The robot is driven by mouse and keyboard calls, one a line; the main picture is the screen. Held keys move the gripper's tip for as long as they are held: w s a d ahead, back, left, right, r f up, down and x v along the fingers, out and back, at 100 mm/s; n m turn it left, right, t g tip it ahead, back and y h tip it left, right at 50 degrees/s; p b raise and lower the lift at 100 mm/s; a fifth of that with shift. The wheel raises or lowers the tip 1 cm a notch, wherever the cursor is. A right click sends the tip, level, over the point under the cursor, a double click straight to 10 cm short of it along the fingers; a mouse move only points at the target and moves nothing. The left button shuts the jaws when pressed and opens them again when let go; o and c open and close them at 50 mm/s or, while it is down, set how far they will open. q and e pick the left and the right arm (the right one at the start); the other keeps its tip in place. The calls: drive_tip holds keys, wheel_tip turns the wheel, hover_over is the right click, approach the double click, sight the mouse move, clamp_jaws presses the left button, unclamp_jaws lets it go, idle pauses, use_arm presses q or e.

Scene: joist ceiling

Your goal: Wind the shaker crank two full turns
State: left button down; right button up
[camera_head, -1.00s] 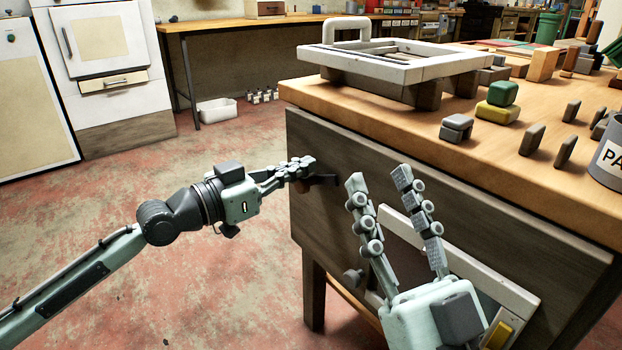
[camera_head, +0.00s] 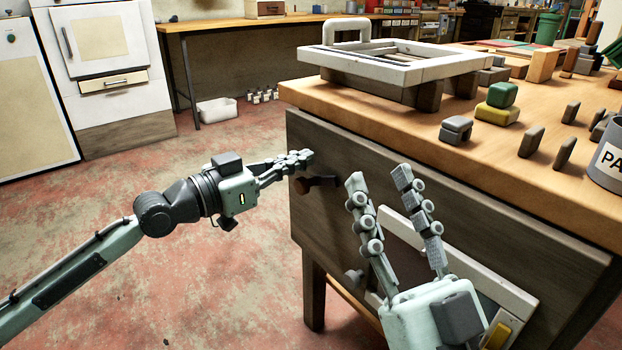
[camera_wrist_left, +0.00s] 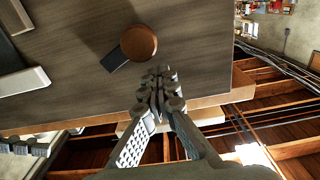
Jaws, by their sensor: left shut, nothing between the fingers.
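The shaker is a white sieve-like frame (camera_head: 455,68) with a loop handle, on blocks on the bench top. The crank is a short dark arm with a round brown knob (camera_head: 302,186) on the bench's front panel. The knob also shows in the left wrist view (camera_wrist_left: 139,43), with the dark crank arm (camera_wrist_left: 114,58) beside it. My left gripper (camera_head: 300,158) is shut and empty, just above the knob and apart from it. Its fingertips show below the knob in the left wrist view (camera_wrist_left: 158,82). My right gripper (camera_head: 379,180) is open and empty in front of the panel.
Small coloured and grey blocks (camera_head: 497,112) and a grey labelled container (camera_head: 607,155) stand on the bench top (camera_head: 400,125). A white-framed opening (camera_head: 470,270) is low in the panel behind my right gripper. The floor left of the bench is clear.

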sight(312, 131)
use_arm(q)
drive_tip(key=shift+w+a+r, duration=0.1)
drive_tip(key=shift+r, duration=0.45)
idle(0.4)
drive_tip(key=shift+w+a+r+p, duration=0.1)
drive_tip(key=shift+w+r+p, duration=0.1)
drive_tip(key=shift+r+p, duration=0.35)
drive_tip(key=shift+r, duration=0.25)
drive_tip(key=shift+w+a+r, duration=0.1)
drive_tip(key=shift+w+r, duration=0.05)
drive_tip(key=shift+r, duration=0.5)
drive_tip(key=shift+c, duration=1.2)
unclamp_jaws()
